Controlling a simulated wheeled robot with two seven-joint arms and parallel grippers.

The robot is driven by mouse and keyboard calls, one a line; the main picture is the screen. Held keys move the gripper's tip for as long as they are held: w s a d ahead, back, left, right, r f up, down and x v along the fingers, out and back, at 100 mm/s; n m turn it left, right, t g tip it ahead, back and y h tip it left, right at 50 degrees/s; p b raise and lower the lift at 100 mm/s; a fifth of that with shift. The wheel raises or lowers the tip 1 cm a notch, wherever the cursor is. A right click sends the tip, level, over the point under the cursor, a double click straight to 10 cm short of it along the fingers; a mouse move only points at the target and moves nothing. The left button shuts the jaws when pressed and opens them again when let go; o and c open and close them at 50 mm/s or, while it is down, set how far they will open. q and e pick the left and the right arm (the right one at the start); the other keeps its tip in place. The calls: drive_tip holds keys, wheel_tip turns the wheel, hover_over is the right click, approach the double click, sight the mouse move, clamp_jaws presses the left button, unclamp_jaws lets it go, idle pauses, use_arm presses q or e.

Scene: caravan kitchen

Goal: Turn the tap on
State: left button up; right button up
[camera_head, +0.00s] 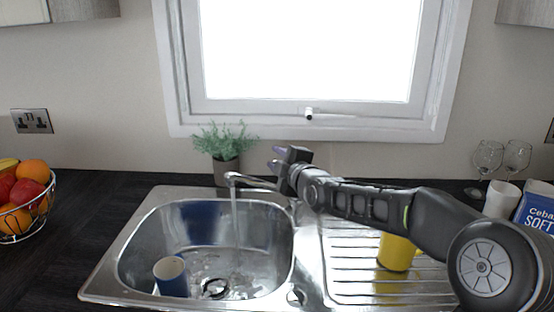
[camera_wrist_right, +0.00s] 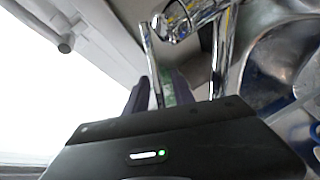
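The chrome tap (camera_head: 255,182) stands behind the sink, its spout over the left basin. A stream of water (camera_head: 235,215) runs from the spout into the basin. My right gripper (camera_head: 277,157) is just above and behind the tap, pointing left. In the right wrist view its two dark fingers (camera_wrist_right: 160,92) are apart, with a thin chrome bar of the tap (camera_wrist_right: 152,62) showing beyond and between them. I cannot tell whether a finger touches it. My arm hides part of the tap's base in the head view. My left gripper is not in view.
The steel sink (camera_head: 140,215) holds a blue cup (camera_head: 171,277). A yellow mug (camera_head: 396,252) stands on the drainer under my right arm. A potted plant (camera_head: 226,172) is behind the tap, below the window. A fruit basket (camera_head: 25,215) is left; glasses (camera_head: 487,158) are right.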

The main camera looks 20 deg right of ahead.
drive_tip(key=shift+s, duration=0.15)
drive_tip(key=s+r+b, duration=0.1)
drive_tip(key=s, duration=0.6)
drive_tip(key=shift+s, duration=0.25)
drive_tip(key=shift+d, duration=0.1)
